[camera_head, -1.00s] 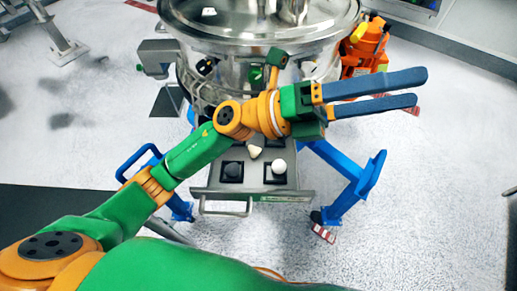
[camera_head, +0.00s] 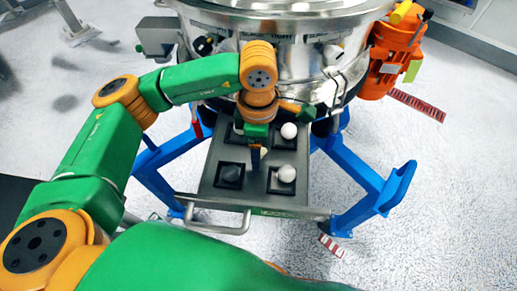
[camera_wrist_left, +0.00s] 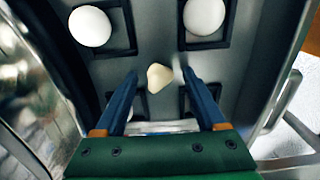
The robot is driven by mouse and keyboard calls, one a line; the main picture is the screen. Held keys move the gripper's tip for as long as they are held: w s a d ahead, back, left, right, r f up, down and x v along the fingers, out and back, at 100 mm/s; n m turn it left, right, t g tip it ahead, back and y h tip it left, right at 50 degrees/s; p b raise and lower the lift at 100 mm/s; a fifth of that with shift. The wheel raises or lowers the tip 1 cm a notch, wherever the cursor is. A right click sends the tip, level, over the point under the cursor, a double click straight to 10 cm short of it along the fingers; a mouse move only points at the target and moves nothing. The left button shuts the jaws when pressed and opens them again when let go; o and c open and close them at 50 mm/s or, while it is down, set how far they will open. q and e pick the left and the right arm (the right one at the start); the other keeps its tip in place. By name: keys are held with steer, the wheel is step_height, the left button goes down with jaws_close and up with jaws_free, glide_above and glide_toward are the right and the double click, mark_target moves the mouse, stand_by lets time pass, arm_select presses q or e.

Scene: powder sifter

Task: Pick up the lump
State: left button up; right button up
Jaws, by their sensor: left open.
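The lump (camera_wrist_left: 160,80) is a small cream, irregular piece on the grey tray (camera_wrist_left: 240,62), between the black-edged square recesses. In the left wrist view it lies between the tips of my left gripper (camera_wrist_left: 160,72), with a gap to each blue finger. The gripper is open and points down at the tray. In the head view my left gripper (camera_head: 255,158) is over the middle of the tray (camera_head: 207,178), and the lump is mostly hidden there by the fingers. Whether the fingertips touch the tray I cannot tell. My right gripper is out of view.
Two white balls, one at the back (camera_head: 289,131) and one at the front (camera_head: 287,173), sit in the tray's right-hand recesses. The steel sifter drum (camera_head: 290,45) stands directly behind and above the tray. Blue legs (camera_head: 375,190) flank it. An orange motor (camera_head: 396,55) is at right.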

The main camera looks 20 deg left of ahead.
arm_select(q)
jaws_close()
steer(key=shift+d, duration=0.1)
